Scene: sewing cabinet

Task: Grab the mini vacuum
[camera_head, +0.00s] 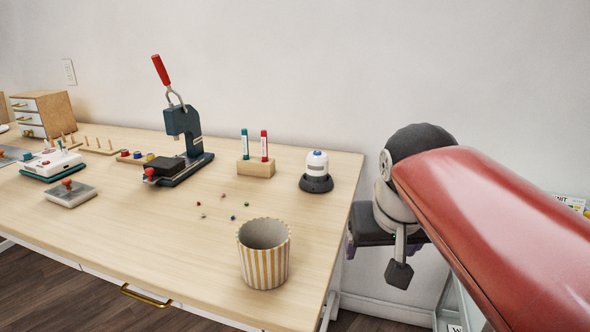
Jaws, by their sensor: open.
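The mini vacuum (316,172) is a small white dome with a blue button on top and a dark round base. It stands upright on the table near the back right corner, with nothing touching it. My gripper (375,258) is at the end of my red arm, just off the table's right edge, to the right of and nearer than the vacuum. It is open and apart from the vacuum. One dark finger shows clearly; the rest is partly hidden by my wrist.
The wooden table (222,262) also holds a striped cup (264,262) in front of the vacuum and a marker holder (256,169) to its left. Several small beads (222,195) lie between. A press (184,140) with a red handle stands farther left.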

